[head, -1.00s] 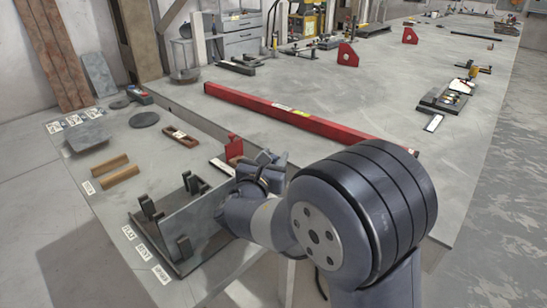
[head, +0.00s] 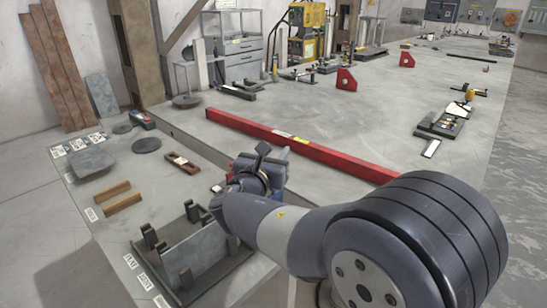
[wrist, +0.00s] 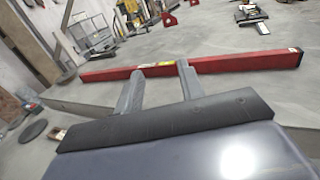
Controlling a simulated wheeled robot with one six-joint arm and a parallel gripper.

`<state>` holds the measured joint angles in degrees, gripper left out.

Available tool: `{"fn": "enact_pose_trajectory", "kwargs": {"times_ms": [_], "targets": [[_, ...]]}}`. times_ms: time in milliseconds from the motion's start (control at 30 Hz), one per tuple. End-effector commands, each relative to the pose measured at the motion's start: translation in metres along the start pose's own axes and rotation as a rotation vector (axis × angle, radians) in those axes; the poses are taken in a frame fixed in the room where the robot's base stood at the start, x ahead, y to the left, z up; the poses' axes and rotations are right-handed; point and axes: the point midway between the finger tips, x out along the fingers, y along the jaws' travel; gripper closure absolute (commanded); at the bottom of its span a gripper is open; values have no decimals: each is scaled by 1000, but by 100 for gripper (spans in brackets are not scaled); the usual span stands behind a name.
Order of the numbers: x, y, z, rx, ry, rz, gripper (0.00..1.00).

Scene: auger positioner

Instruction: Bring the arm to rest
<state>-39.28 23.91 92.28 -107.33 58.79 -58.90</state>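My arm reaches in from the lower right of the head view, and my gripper (head: 266,153) is at its end, near the middle of the picture. The gripper appears raised above the bench, in front of the long red bar (head: 300,146). In the wrist view, the two fingers of my gripper (wrist: 160,82) stand apart with nothing between them. The red bar (wrist: 225,64) lies beyond the fingertips there. A dark fixture with upright posts and a plate (head: 196,247) stands on the near bench, left of and below my forearm, which hides part of it.
Two wooden strips (head: 122,203), a dark disc (head: 146,145) and a brown block (head: 181,163) lie on the left bench. Red angle blocks (head: 346,79) stand farther back. Clear bench top (head: 340,115) lies behind the red bar.

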Motion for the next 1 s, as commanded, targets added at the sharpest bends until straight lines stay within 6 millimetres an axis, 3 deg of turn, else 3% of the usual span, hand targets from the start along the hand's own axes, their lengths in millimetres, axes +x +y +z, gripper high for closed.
{"fn": "enact_pose_trajectory", "kwargs": {"times_ms": [267, 800, 1000], "targets": [[0, 0, -6, -2, 0, 0, 63], [0, 0, -92, -3, 2, 0, 63], [-1, -3, -101, 0, -1, 0, 63]]}}
